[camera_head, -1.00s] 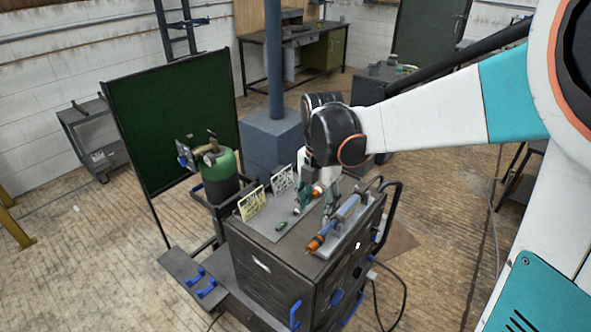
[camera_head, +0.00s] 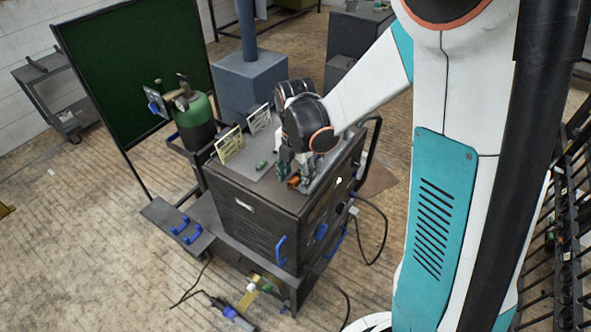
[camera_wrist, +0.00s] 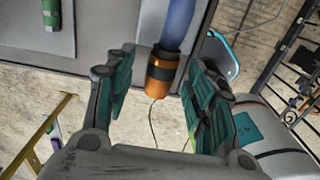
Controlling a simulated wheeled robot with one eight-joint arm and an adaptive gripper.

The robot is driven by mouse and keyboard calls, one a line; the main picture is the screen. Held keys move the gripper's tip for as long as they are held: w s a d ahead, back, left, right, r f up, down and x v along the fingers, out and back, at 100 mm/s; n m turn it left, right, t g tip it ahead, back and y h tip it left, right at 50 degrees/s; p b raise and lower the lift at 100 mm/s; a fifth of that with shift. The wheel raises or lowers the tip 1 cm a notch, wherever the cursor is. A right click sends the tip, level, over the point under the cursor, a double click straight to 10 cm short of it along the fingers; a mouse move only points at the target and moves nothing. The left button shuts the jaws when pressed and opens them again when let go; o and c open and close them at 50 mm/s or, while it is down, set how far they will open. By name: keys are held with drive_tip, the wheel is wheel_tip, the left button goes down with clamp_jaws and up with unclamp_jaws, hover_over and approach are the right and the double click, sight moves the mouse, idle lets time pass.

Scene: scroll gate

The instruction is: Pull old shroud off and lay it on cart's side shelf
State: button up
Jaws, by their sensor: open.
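The old shroud appears to be the orange-brown cup with a dark band (camera_wrist: 160,74) on the end of the blue torch body (camera_wrist: 178,25) in the wrist view. In the head view its orange end (camera_head: 294,182) shows at the cart top's front edge. My gripper (camera_wrist: 158,64) is open, one finger on each side of the shroud with gaps visible. In the head view my gripper (camera_head: 293,166) is low over the cart top and hides most of the torch. The cart (camera_head: 262,225) has a low dark side shelf (camera_head: 158,212) at left, with blue handles on it.
A green cylinder (camera_head: 196,122) stands behind the shelf, before a dark green screen (camera_head: 130,85). Two upright cards (camera_head: 229,146) and a small green item (camera_head: 261,165) are on the cart top. Cables lie on the floor. The shelf's left end is bare.

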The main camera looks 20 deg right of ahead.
clamp_jaws()
idle(0.4)
drive_tip(key=shift+s+a, duration=0.3)
drive_tip(key=shift+a, duration=0.1)
idle(0.8)
drive_tip(key=s+a, duration=0.5)
drive_tip(key=a, duration=0.2)
drive_tip(key=shift+s+a+b, duration=0.15)
drive_tip(key=shift+b, duration=0.2)
idle(1.9)
drive_tip(key=shift+f, duration=0.1)
